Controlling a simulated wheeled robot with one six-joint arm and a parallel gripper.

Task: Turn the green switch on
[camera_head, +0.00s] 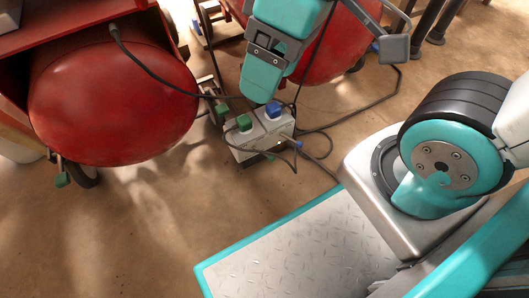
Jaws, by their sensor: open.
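The green switch (244,123) is a small green block on the left part of the top of a pale grey box (258,147). The box sits on the floor near the middle of the view. A blue switch (273,110) stands to its right on the same box. Whether the green switch is on or off is too small to tell. My gripper (264,78), teal and grey, is open and reaches down from the top. In the picture it is just above the switches and appears apart from the green one. Its exact height over the box cannot be told.
A red tank (112,105) stands to the left, and another red tank (335,40) is behind my gripper. A black cable (165,80) runs from the left tank toward the box. More cables loop right of the box. Floor (150,225) in front is clear.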

